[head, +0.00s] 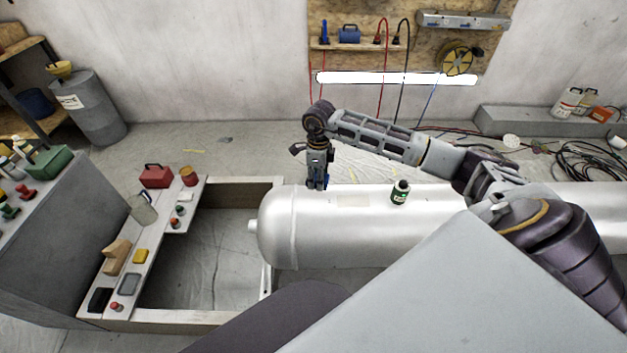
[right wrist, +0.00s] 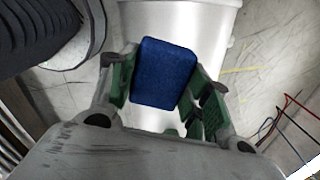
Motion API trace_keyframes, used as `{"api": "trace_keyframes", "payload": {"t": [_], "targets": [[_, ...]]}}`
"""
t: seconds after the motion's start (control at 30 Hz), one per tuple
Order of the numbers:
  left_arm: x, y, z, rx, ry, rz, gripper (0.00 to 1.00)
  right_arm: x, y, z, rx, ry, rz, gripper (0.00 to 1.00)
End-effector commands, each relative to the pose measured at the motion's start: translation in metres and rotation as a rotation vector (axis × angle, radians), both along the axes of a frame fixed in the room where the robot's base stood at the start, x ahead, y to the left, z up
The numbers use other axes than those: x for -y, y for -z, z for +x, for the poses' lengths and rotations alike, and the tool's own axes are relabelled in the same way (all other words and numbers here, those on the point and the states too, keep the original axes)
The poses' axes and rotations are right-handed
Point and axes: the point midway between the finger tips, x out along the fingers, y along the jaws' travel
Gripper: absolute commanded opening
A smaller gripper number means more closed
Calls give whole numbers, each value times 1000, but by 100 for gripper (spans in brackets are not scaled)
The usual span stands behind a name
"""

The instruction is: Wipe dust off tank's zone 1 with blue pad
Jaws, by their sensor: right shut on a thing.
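The tank (head: 330,225) is a long silver cylinder lying across the middle of the head view, with its rounded end to the left. A pale dull patch (head: 353,201) shows on its top. My right gripper (head: 317,184) points down at the top of the tank near its left end. It is shut on the blue pad (right wrist: 165,72), which sits between the green fingers in the right wrist view, over the tank's silver surface (right wrist: 213,25). Whether the pad touches the tank I cannot tell. My left gripper is not in view.
A wooden frame with a plank (head: 119,285) at the left holds a yellow sponge (head: 140,256), a red box (head: 156,176) and other small things. Cables (head: 585,160) lie at the far right.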

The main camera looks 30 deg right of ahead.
Motion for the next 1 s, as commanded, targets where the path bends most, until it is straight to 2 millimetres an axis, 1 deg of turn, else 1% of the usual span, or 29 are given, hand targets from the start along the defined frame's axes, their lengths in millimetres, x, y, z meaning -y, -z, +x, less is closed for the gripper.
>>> {"api": "trace_keyframes", "payload": {"t": [0.03, 1.0], "targets": [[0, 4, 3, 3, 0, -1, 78, 4, 7, 0, -1, 46, -1, 29], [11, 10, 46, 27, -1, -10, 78, 63, 63, 1, -2, 962, -13, 29]]}}
